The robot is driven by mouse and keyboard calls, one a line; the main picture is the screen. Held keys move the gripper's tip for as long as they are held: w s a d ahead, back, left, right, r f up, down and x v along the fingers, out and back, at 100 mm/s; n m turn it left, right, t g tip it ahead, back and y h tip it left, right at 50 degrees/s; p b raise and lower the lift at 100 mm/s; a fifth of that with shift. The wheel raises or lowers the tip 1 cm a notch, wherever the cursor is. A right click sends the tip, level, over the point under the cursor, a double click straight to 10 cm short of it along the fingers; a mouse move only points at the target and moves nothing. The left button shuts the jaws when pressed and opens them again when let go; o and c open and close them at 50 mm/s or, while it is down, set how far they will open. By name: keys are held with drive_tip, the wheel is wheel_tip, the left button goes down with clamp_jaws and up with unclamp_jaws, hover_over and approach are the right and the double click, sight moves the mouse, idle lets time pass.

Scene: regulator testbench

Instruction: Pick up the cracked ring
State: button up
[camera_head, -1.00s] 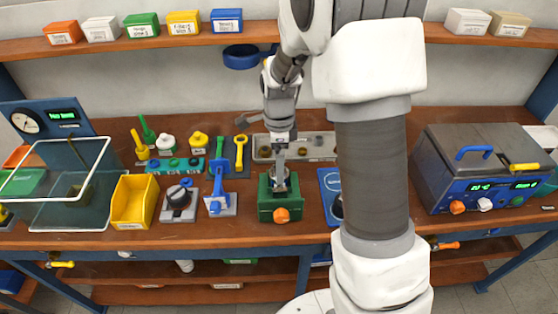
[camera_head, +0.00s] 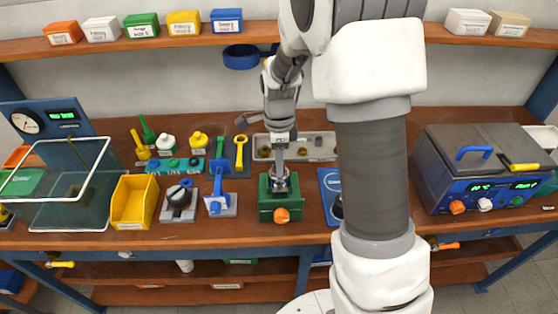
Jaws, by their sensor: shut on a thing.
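My gripper (camera_head: 280,181) points straight down over the green vise-like fixture (camera_head: 265,213) with an orange knob, at the bench's front middle. Its fingertips are at a grey metal part (camera_head: 280,187) in the top of the fixture. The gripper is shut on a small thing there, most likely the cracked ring. The ring is too small and too covered by the fingers to make out, and I cannot see a crack. I cannot tell whether it is clear of the metal part.
A blue stand (camera_head: 217,199) and black-knobbed device (camera_head: 179,200) are left of the fixture, with a yellow bin (camera_head: 134,202) beyond. A grey tray (camera_head: 263,148) lies behind. A blue mat (camera_head: 328,187) is at right, partly behind my arm. A blue-grey machine (camera_head: 480,170) stands far right.

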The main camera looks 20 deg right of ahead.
drive_tip(key=shift+r, duration=0.15)
drive_tip(key=shift+r+p, duration=1.85)
drive_tip(key=shift+r, duration=0.5)
